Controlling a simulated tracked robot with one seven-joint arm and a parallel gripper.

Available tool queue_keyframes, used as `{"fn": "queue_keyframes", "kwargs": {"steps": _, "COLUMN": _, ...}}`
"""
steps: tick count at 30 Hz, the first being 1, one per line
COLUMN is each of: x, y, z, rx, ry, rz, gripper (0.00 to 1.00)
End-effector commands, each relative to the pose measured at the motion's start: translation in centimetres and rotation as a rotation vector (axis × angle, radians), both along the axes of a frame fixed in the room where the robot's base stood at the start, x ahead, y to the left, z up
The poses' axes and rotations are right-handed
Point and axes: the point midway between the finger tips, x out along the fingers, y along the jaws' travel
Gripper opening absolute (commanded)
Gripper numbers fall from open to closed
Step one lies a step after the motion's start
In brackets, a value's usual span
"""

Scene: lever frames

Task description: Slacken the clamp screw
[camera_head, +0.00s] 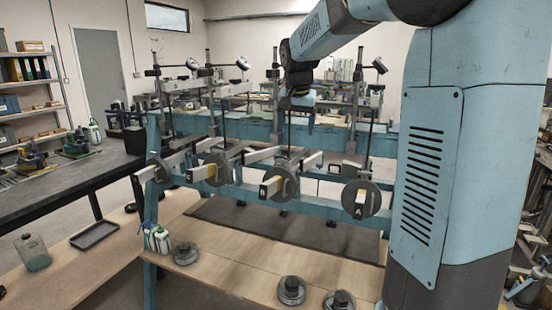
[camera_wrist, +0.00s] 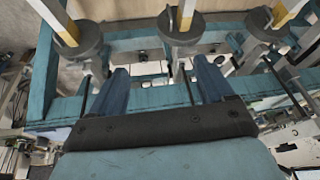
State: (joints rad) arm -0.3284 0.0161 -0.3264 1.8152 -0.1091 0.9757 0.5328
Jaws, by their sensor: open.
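A blue lever frame (camera_head: 270,205) carries several pale lever arms, each with a grey disc weight; one is the right disc (camera_head: 372,199). The lever ends are white and yellow. My gripper (camera_head: 298,122) points down behind the lever row, near the rear blue beam. A middle disc (camera_wrist: 181,38) lies beyond the fingertips there. I cannot pick out which fitting is the clamp screw; dark knobs (camera_head: 283,212) show under the front beam.
Upright posts with lamp-like heads (camera_head: 379,66) stand close around my gripper. Loose dark round weights (camera_head: 291,290) sit on the wooden bench (camera_head: 225,262). The bench is clear between the weights.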

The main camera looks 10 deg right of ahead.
Motion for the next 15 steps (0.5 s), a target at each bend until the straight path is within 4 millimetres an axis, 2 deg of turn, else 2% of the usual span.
{"fn": "queue_keyframes", "kwargs": {"steps": 1, "x": 1.9, "y": 0.5, "z": -0.5, "rx": -0.012, "ry": 0.005, "rz": -0.021, "gripper": 0.81}}
{"fn": "queue_keyframes", "kwargs": {"steps": 6, "x": 6.9, "y": 1.9, "z": -1.8, "rx": -0.047, "ry": 0.008, "rz": -0.092, "gripper": 0.81}}
{"fn": "queue_keyframes", "kwargs": {"steps": 9, "x": 9.0, "y": 2.7, "z": -2.4, "rx": -0.063, "ry": 0.003, "rz": -0.123, "gripper": 0.81}}
{"fn": "queue_keyframes", "kwargs": {"steps": 15, "x": 11.0, "y": 3.5, "z": -3.1, "rx": -0.084, "ry": -0.003, "rz": -0.154, "gripper": 0.81}}
